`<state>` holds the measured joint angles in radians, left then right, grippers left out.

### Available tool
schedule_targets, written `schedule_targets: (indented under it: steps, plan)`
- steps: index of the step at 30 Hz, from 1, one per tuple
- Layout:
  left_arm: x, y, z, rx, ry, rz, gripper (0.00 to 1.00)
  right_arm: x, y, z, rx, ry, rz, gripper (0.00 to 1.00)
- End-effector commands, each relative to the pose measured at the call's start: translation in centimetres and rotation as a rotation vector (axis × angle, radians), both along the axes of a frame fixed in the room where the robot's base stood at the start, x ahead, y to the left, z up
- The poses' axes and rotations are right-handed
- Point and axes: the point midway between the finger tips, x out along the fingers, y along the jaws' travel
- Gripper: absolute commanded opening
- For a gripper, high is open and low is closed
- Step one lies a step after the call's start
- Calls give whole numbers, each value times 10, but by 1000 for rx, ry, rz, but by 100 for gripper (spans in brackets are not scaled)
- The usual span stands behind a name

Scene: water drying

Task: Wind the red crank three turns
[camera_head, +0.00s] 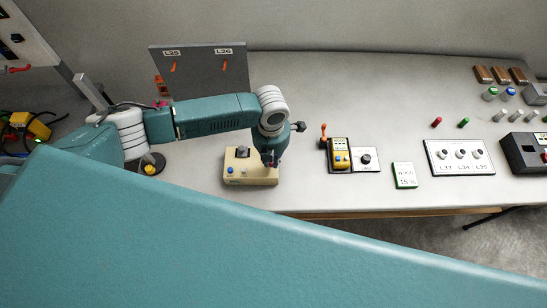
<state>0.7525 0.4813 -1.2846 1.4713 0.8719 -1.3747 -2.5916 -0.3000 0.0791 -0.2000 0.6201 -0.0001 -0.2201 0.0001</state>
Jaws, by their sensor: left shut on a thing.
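My left gripper (268,163) points down over the right part of this box. It is shut on a small part there, which the fingers and wrist hide. I see no red on the box, so I cannot tell whether this part is the red crank. An orange-red lever (323,131) stands up by a yellow device, apart from the gripper. My right gripper is not in view.
The yellow device (341,155) is right of the beige box, then a green-edged sign (404,175) and a white knob panel (443,168). A grey panel (215,83) with two orange levers stands behind my left arm. A large teal link of mine covers the foreground.

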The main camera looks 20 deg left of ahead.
Motion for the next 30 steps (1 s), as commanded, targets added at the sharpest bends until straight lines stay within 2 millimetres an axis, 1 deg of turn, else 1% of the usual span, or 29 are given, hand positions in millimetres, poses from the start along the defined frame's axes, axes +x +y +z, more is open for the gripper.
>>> schedule_targets:
  steps: [3,8,15,21,30]
  plan:
    - [-2,2,-1,-2,-2,-113,0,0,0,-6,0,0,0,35]
    - [-4,6,-2,-1,-3,-254,0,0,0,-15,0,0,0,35]
    - [-6,11,-3,0,-3,-425,0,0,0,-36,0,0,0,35]
    - [-7,14,-2,0,-3,-517,0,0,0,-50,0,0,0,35]
    - [-9,15,0,-2,-1,-570,0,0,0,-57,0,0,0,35]
